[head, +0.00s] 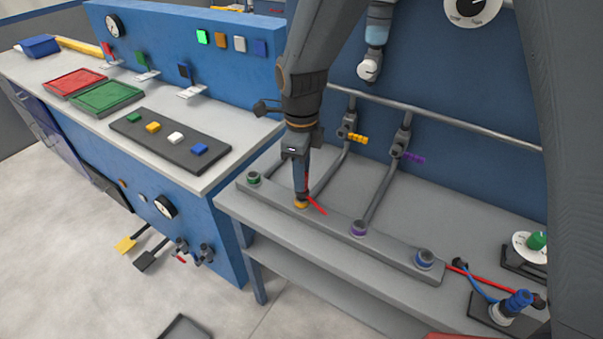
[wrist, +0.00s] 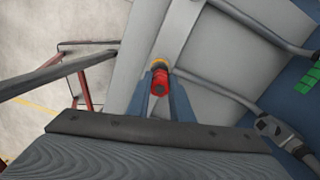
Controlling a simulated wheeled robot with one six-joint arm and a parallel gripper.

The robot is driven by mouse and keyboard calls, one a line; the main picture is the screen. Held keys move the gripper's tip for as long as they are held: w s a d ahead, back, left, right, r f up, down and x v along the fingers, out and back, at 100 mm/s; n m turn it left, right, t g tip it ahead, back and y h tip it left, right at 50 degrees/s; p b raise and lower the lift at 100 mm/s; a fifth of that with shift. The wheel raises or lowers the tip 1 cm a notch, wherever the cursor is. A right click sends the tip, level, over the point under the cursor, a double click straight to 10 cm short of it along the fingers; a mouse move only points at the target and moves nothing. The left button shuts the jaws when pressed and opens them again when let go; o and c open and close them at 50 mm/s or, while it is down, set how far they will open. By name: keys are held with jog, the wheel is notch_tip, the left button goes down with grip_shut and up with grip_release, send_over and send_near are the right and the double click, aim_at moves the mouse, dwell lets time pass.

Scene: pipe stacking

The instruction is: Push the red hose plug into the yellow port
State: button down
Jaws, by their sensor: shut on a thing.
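My gripper (head: 302,188) points down at the grey port bar and is shut on the red hose plug. In the head view the yellow port (head: 300,205) is directly under my fingertips, and a short length of red hose (head: 317,206) sticks out to the right. The fingers hide most of the plug there. I cannot tell how deep the plug is in the port.
The bar also has a green port (head: 253,178) to the left, and a purple port (head: 358,229) and a blue port (head: 424,259) to the right. Grey pipes with yellow (head: 356,138) and purple (head: 414,157) valve handles run behind. A blue plug (head: 520,299) stands at the right.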

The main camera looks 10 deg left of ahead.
jog(key=shift+f, duration=0.6)
jog(key=c, duration=1.5)
grip_release()
notch_tip(320, 180, up, 8)
jog(key=shift+f+b, duration=0.1)
jog(key=shift+b, duration=0.75)
jog(key=s+d+f+n, duration=0.1)
jog(key=s+d+n, duration=0.2)
jog(key=d+n, duration=0.3)
jog(key=s+d+f+n, duration=0.1)
jog(key=s+d+n, duration=0.2)
jog(key=d+n, duration=0.4)
jog(key=s+d+f+n+t, duration=0.1)
jog(key=s+d+n, duration=0.2)
jog(key=d, duration=1.2)
jog(key=shift+s+d+f+n, duration=0.1)
jog(key=shift+d+n, duration=0.05)
jog(key=shift+n, duration=0.7)
jog(key=shift+s+d+n, duration=0.1)
jog(key=shift+n, duration=0.75)
